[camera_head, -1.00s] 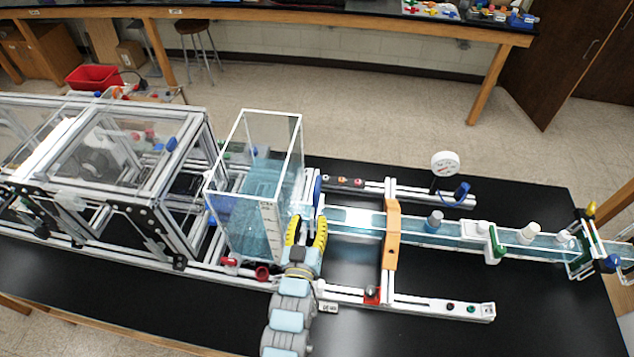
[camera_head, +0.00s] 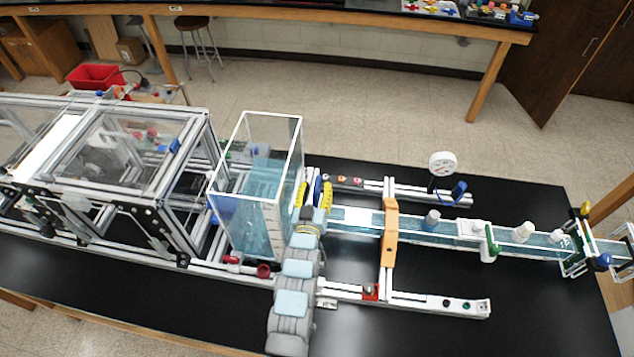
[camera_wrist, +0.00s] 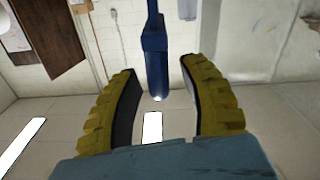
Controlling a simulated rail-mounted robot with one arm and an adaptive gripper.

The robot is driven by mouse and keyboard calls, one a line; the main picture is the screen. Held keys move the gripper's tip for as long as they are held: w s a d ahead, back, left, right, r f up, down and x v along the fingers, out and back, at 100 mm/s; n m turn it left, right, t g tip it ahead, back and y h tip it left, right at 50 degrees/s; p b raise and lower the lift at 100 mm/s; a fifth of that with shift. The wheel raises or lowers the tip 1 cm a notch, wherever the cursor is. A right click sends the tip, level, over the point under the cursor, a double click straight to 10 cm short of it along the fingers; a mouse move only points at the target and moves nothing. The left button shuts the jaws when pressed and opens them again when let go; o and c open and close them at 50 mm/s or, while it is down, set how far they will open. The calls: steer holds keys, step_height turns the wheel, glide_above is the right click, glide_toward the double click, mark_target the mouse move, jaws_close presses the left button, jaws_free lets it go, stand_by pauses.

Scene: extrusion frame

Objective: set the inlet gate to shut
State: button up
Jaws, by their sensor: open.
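A blue lever (camera_head: 317,189), which looks like the inlet gate's handle, stands by the right side of the clear water tank (camera_head: 262,205), where the channel (camera_head: 350,219) begins. My gripper (camera_head: 313,194) has its yellow fingers open on either side of this lever. In the wrist view the blue lever (camera_wrist: 155,58) hangs between the two fingers of my gripper (camera_wrist: 158,75), with gaps on both sides and no visible contact. The gate plate itself is hidden behind my gripper and wrist, so I cannot tell its position.
An orange bracket (camera_head: 390,232) crosses the channel to the right. A round gauge (camera_head: 442,163) with a blue handle (camera_head: 459,190) stands behind the channel. A framed enclosure (camera_head: 125,165) fills the left. The black tabletop (camera_head: 400,335) is bare at the front right.

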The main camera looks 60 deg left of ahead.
steer(key=shift+w+a, duration=0.4)
steer(key=shift+a, duration=0.2)
steer(key=shift+c, duration=0.2)
jaws_close()
